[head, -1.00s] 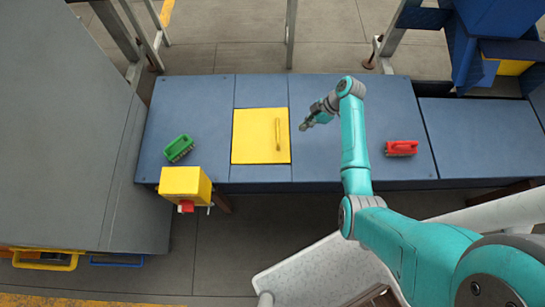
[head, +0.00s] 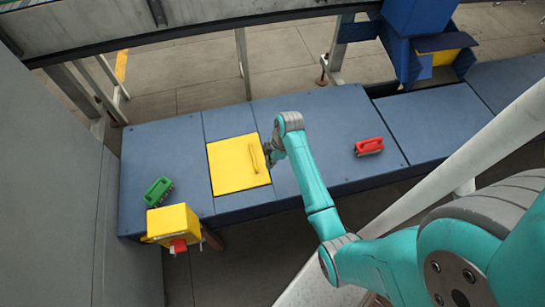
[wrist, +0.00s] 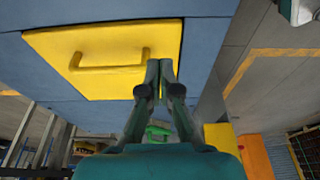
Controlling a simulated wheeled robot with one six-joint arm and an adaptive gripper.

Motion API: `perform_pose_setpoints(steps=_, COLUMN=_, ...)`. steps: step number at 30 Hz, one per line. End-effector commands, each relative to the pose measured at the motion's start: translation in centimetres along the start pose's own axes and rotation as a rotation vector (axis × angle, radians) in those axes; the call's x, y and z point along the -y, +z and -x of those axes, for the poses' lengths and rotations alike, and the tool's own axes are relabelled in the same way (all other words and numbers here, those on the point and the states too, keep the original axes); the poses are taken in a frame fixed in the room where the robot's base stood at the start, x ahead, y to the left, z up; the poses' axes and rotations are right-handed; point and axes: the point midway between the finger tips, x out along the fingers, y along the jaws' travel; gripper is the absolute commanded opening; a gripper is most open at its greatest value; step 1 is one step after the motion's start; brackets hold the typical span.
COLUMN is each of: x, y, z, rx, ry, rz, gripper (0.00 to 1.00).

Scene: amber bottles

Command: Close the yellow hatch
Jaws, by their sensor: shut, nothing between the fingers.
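The yellow hatch (head: 232,171) lies flat in the blue worktop, level with the surface around it as far as I can tell. Its yellow bar handle (head: 254,157) is near its right edge. In the wrist view the hatch (wrist: 100,85) fills the upper left, with the handle (wrist: 108,62) across it. My gripper (head: 268,153) is at the hatch's right edge, beside the handle, partly hidden by my wrist. In the wrist view my gripper (wrist: 160,68) has its fingertips together and empty, overlapping the hatch's edge; whether they touch it I cannot tell.
A green brush (head: 158,191) lies left of the hatch and a red brush (head: 369,146) to its right. A yellow box with a red button (head: 174,226) stands at the worktop's front edge. The blue worktop (head: 320,120) is otherwise clear.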

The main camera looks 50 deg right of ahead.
Motion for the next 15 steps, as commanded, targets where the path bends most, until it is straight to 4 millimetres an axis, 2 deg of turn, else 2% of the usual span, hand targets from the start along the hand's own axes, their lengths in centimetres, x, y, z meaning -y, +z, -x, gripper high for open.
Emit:
perform_pose_setpoints(steps=1, x=0.1, y=0.0, z=-1.1, rx=0.0, ry=-0.003, rz=0.001, gripper=0.0)
perform_pose_setpoints(steps=6, x=0.1, y=0.2, z=-4.0, rx=0.0, ry=-0.003, rz=0.0, gripper=0.0)
perform_pose_setpoints(steps=15, x=0.0, y=1.1, z=-6.7, rx=0.0, ry=0.0, rz=0.001, gripper=0.0)
